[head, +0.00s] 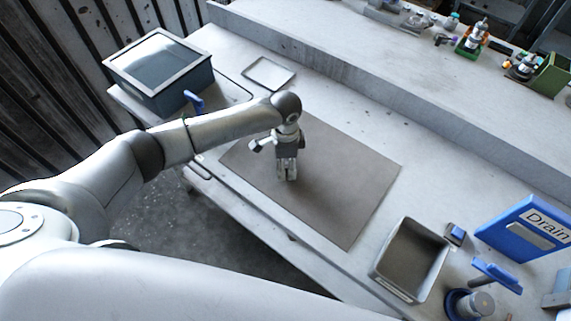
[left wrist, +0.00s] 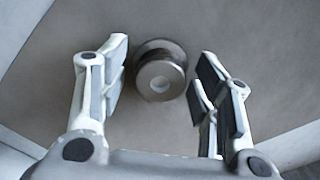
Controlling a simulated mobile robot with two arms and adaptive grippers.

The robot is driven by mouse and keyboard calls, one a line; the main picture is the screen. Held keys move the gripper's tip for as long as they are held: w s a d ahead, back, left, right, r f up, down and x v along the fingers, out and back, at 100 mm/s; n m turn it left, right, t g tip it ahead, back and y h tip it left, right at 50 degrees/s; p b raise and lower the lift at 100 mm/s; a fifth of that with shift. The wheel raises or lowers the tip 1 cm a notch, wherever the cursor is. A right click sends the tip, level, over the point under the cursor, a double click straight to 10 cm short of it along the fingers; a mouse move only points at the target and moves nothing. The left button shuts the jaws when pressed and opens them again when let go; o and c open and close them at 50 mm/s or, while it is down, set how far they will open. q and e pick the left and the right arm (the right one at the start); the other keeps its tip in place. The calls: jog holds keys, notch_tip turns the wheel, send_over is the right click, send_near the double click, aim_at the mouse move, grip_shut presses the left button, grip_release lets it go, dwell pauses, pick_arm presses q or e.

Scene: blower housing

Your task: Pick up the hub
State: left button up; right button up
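The hub (left wrist: 160,74) is a round grey metal piece with a flange and a central hole. In the left wrist view it stands on the brown mat (left wrist: 215,25), between and slightly beyond the fingertips. My left gripper (left wrist: 160,82) is open, with a finger on each side of the hub and a gap on both sides. In the head view my left gripper (head: 287,175) points down over the mat (head: 345,190), and the hub is hidden behind it. My right gripper is not in view.
A grey bin (head: 377,268) stands at the mat's lower right, near a blue "Drain" box (head: 500,225) and a blue-handled part (head: 495,275). A dark framed box (head: 165,100) and a small tray (head: 268,73) are at upper left. The mat's right part is clear.

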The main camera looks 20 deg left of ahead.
pick_arm(q)
jog(key=c, duration=1)
jog(key=shift+r, duration=0.1)
